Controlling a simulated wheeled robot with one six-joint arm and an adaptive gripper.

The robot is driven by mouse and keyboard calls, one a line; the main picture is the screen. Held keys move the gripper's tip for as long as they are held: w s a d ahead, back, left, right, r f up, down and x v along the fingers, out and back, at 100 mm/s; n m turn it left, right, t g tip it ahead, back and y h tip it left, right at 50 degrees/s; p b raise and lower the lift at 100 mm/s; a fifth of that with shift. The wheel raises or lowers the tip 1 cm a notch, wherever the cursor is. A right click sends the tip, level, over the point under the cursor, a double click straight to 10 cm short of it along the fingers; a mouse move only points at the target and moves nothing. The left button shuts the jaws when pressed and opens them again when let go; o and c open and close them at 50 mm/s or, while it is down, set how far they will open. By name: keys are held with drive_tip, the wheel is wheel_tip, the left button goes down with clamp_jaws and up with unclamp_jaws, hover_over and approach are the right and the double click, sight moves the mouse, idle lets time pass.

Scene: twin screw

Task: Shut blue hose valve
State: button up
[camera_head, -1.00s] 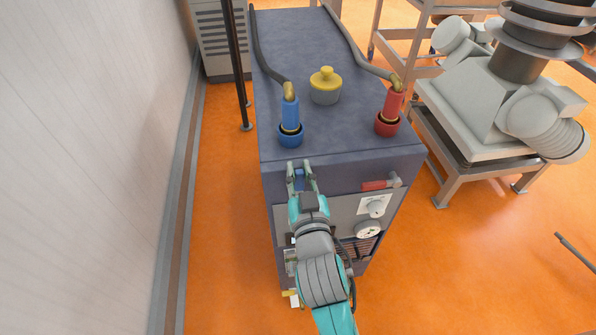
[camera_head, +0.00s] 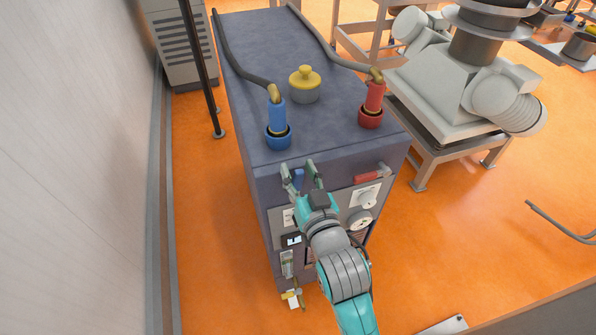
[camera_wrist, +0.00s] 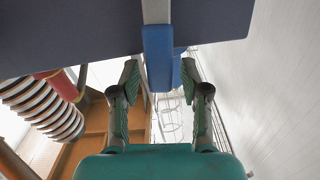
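The blue hose valve's handle (camera_head: 299,178) is on the upper front of the dark blue-grey cabinet, at the left. My gripper (camera_head: 300,172) is at that handle, with one finger on each side of it. In the wrist view the blue handle (camera_wrist: 158,58) shows large between the two fingertips of my gripper (camera_wrist: 160,80). The fingers are spread, with a visible gap to the handle, most clearly on the right. The blue hose fitting (camera_head: 277,120) stands upright on the cabinet top above the handle. The valve body behind the handle is mostly hidden.
The cabinet top (camera_head: 330,120) also carries a red hose fitting (camera_head: 372,105) and a yellow-lidded pot (camera_head: 304,85). A red valve handle (camera_head: 369,177) is to the right on the front. A wall (camera_head: 75,150) runs along the left. Orange floor (camera_head: 470,240) is open at right.

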drive_tip(key=v, duration=1.2)
drive_tip(key=shift+c, duration=0.3)
